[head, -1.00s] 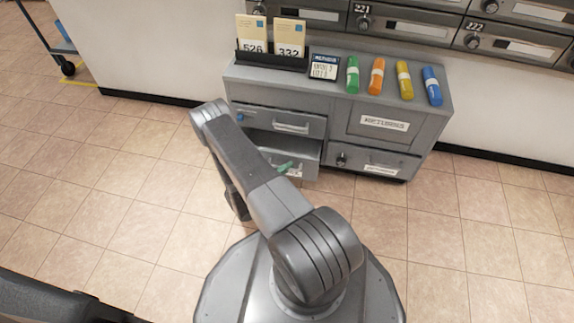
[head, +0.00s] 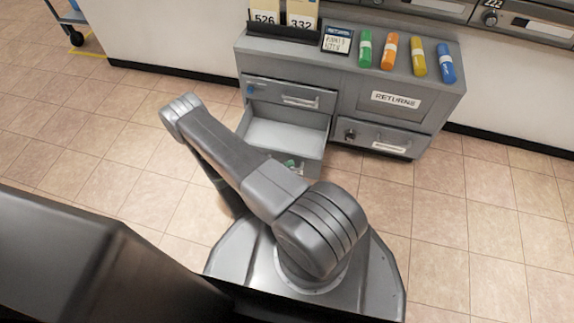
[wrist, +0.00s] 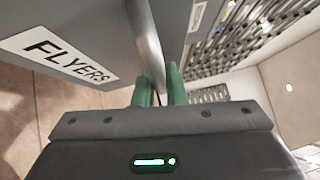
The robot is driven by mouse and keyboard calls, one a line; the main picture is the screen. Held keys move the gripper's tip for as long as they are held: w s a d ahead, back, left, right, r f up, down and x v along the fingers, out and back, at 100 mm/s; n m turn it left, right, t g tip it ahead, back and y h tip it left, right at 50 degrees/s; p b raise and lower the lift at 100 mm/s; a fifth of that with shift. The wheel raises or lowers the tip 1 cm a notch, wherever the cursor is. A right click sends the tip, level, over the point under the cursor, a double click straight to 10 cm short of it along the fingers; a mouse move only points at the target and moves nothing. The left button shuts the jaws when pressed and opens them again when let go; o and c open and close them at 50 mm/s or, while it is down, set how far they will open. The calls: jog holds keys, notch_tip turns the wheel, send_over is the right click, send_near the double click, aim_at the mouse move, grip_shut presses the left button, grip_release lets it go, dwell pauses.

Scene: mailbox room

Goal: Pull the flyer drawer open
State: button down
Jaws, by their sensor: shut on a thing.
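The flyer drawer (head: 285,137) is the lower left drawer of the grey cabinet in the head view. It stands well open, and its pale inside looks empty where it shows. In the wrist view its front carries a label reading FLYERS (wrist: 60,57). My gripper (wrist: 160,88) has green fingertips closed on the drawer's metal bar handle (wrist: 147,45). In the head view the green fingertips show at the drawer front, and my arm hides the drawer's left front part.
Above it a shut drawer (head: 290,95) has a blue knob. To the right are a RETURNS panel (head: 397,99) and a shut drawer with a dark knob (head: 380,138). Several coloured tubes, a small sign (head: 337,40) and an envelope holder (head: 283,32) stand on top. The floor around is clear.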

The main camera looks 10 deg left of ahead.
jog(key=shift+s+a+f, duration=0.1)
jog(key=shift+s, duration=0.1)
jog(key=c, duration=1.8)
grip_release()
jog(key=p+v, duration=0.2)
jog(key=v, duration=1.1)
jog(key=shift+s+a, duration=0.2)
jog(key=shift+a, duration=0.1)
